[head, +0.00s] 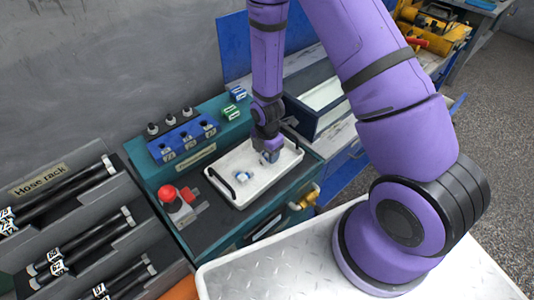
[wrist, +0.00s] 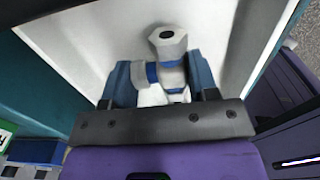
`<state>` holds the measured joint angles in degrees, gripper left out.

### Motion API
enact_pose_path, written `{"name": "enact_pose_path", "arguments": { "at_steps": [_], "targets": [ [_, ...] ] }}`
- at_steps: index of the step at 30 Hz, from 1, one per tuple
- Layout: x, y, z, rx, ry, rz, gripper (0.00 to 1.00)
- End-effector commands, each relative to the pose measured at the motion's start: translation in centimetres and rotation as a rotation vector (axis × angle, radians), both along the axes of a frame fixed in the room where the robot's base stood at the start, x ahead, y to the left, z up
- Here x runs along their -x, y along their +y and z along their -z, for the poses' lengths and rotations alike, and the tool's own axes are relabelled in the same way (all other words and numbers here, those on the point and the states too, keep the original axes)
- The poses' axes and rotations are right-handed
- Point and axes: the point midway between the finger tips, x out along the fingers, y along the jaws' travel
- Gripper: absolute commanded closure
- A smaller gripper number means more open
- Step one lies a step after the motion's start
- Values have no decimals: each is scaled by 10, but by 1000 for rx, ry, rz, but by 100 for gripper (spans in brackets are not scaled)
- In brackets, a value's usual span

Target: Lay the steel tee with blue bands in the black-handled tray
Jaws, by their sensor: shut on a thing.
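The steel tee with blue bands (wrist: 168,43) sits between the two fingers of my gripper (wrist: 160,84) in the wrist view, its hex end pointing away from the palm. In the head view my gripper (head: 268,150) is over the right part of the white black-handled tray (head: 222,170), pointing down and shut on the tee (head: 270,157). I cannot tell whether the tee touches the tray floor. Another small steel and blue fitting (head: 243,177) lies in the tray, left of my gripper.
A red button box (head: 170,197) stands left of the tray. A blue block with black knobs (head: 184,141) and small green and blue blocks (head: 230,111) are behind it. The hose rack (head: 75,210) is at far left. The tray's near middle is bare.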

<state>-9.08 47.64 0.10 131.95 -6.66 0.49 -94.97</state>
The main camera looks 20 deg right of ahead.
Motion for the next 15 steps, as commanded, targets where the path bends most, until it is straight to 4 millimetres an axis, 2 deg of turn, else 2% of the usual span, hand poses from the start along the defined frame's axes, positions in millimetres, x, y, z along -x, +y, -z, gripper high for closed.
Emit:
{"name": "enact_pose_path", "arguments": {
  "at_steps": [3, 15],
  "targets": [
    [0, 0, 8, 0, -1, 0, 75],
    [0, 0, 11, 1, -1, 0, 75]
  ]
}}
